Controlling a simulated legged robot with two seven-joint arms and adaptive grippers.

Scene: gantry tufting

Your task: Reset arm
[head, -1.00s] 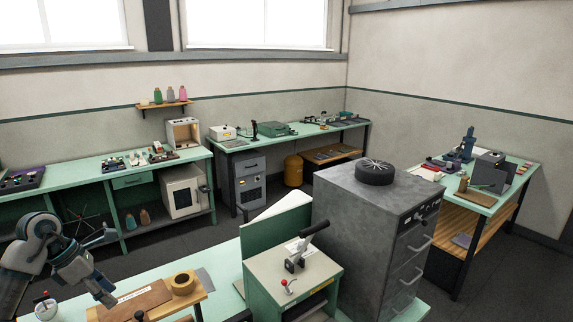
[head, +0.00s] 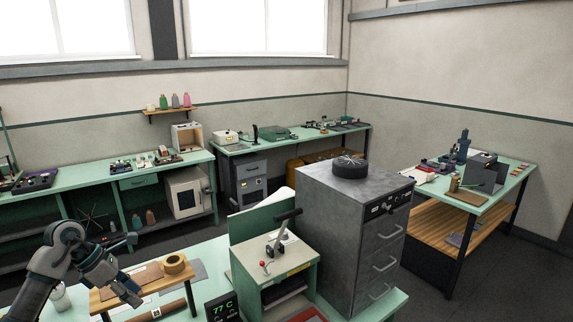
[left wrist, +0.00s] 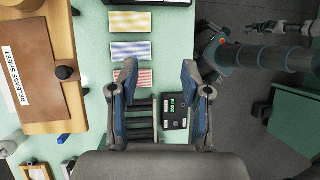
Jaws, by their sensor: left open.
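My left arm comes in at the lower left of the head view. Its gripper (head: 134,268) is open and empty, over the near mint-green bench by the wooden stand. In the left wrist view, the two fingers of my left gripper (left wrist: 159,70) are spread wide. Below them are dark slats (left wrist: 142,118) and a small black box with a green readout (left wrist: 176,110); no contact shows. Another arm of mine (left wrist: 270,58) shows at the upper right of that view. Its gripper is too small and unclear to judge. No right gripper shows in the head view.
A display (head: 222,309) reads 77 C. Dark floor lies between the benches.

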